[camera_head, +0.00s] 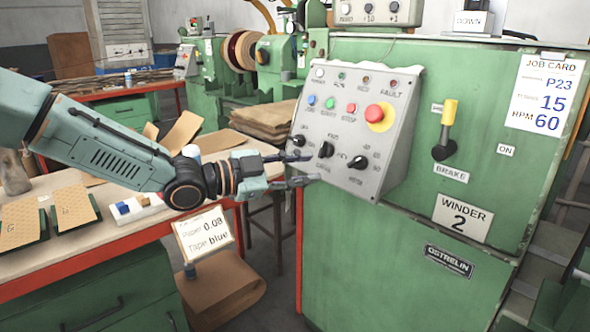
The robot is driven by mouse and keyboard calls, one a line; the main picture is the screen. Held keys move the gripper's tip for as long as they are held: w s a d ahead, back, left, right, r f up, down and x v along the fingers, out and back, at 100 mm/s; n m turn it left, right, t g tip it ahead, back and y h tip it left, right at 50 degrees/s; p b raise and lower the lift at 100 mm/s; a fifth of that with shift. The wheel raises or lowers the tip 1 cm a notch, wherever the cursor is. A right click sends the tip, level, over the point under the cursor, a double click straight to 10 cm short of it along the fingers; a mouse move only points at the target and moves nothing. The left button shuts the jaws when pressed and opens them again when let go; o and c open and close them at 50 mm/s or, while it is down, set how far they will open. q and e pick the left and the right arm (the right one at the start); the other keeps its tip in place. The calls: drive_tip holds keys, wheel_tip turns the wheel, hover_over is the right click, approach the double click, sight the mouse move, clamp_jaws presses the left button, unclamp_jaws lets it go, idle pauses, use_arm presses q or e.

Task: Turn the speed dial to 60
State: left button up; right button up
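The grey control panel (345,125) is mounted on the green winder cabinet. It carries three black knobs along its lower part. The right knob (358,162) has small numbers around it and looks like the speed dial; its exact setting is too small to read. The middle knob (325,149) and left knob (298,140) sit beside it. My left gripper (312,168) points right at the panel's lower left, its two dark fingers apart with nothing between them. Its fingertips are near the middle knob, left of the right knob; contact cannot be told. My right gripper is out of view.
A red button (374,112) on a yellow disc sits above the knobs. A yellow-handled brake lever (447,125) stands out right of the panel. The job card (543,95) reads RPM 60. A workbench (120,240) with paper pieces lies under my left arm.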

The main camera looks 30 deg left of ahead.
use_arm(q)
drive_tip(key=shift+s+a, duration=0.35)
drive_tip(key=shift+s, duration=0.2)
idle(0.4)
drive_tip(key=s+d+f+n+g+y, duration=0.1)
drive_tip(key=s+f+n+g+y, duration=0.1)
drive_tip(key=s+f+n, duration=0.35)
drive_tip(key=s+d+f+n+g+y, duration=0.25)
drive_tip(key=f+n, duration=0.35)
drive_tip(key=f, duration=0.5)
drive_tip(key=s+d+f+n+g+y, duration=0.1)
drive_tip(key=s+f+n+g+y, duration=0.15)
drive_tip(key=f+n, duration=0.4)
drive_tip(key=s+f+g+y, duration=0.1)
drive_tip(key=s+f+g, duration=0.1)
drive_tip(key=s+f, duration=0.3)
drive_tip(key=s+f+m+g+y+p, duration=0.1)
drive_tip(key=s+f, duration=0.4)
drive_tip(key=s, duration=0.7)
drive_tip(key=s+f+m+g+y, duration=0.1)
drive_tip(key=s+f+g, duration=0.2)
drive_tip(key=s, duration=0.6)
wheel_tip(320, 180, down, 2)
drive_tip(key=shift+s+d+f+g+p, duration=0.1)
drive_tip(key=shift+s+d+g+p, duration=0.05)
drive_tip(key=shift+s+g+p, duration=0.25)
